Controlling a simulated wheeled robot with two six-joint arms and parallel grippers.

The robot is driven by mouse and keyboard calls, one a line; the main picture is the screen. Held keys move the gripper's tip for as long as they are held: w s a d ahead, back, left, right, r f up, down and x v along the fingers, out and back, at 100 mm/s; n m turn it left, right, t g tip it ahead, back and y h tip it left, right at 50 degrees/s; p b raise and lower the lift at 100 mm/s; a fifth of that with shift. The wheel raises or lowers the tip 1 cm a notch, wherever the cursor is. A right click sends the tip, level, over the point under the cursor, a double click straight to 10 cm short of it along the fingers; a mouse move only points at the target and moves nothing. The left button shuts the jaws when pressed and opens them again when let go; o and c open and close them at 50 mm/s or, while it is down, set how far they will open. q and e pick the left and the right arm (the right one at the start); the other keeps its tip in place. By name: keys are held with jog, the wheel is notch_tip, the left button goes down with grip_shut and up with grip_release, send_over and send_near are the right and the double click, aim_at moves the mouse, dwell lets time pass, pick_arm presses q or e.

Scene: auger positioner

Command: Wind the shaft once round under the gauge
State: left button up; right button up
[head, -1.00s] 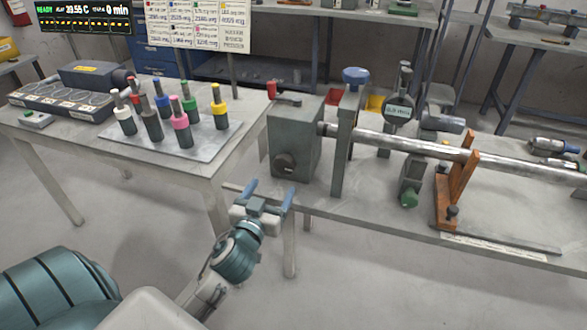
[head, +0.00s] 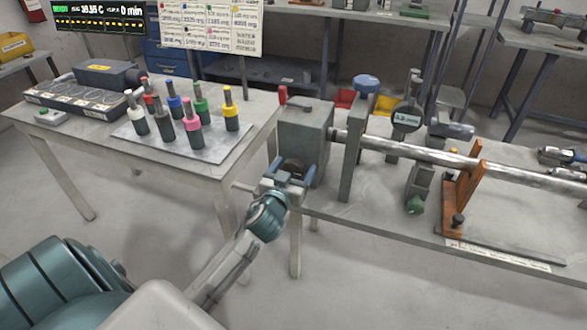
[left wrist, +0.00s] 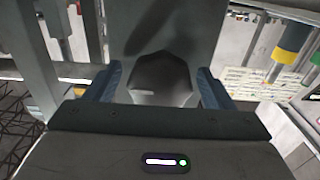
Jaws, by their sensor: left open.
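The long metal shaft (head: 390,145) runs rightward from a grey box (head: 304,130), through an upright plate (head: 351,150) and an orange support (head: 461,185). The round dial gauge (head: 407,118) stands above and behind the shaft. A dark knob (head: 293,164) is on the front of the box. My left gripper (head: 290,173) is open, its blue fingers on either side of the knob. In the left wrist view the faceted knob (left wrist: 162,78) lies between the open fingers (left wrist: 160,88), with a gap visible on each side. My right gripper is not in view.
A red-topped lever (head: 283,96) stands on the box and a blue handwheel (head: 366,83) tops the plate. A green knob (head: 415,206) sits below the shaft. At left, a table holds several colour-capped tools on a metal plate (head: 165,152). The floor in front is clear.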

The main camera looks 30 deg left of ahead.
pick_arm(q)
jog(key=c, duration=1)
jog(key=m+p, duration=0.1)
jog(key=m, duration=0.2)
jog(key=m+p, duration=0.2)
jog(key=m, duration=0.4)
jog(key=shift+r+p, duration=0.1)
jog(key=shift+p, duration=0.25)
jog(key=shift+m+p, duration=0.5)
jog(key=shift+m, duration=1.1)
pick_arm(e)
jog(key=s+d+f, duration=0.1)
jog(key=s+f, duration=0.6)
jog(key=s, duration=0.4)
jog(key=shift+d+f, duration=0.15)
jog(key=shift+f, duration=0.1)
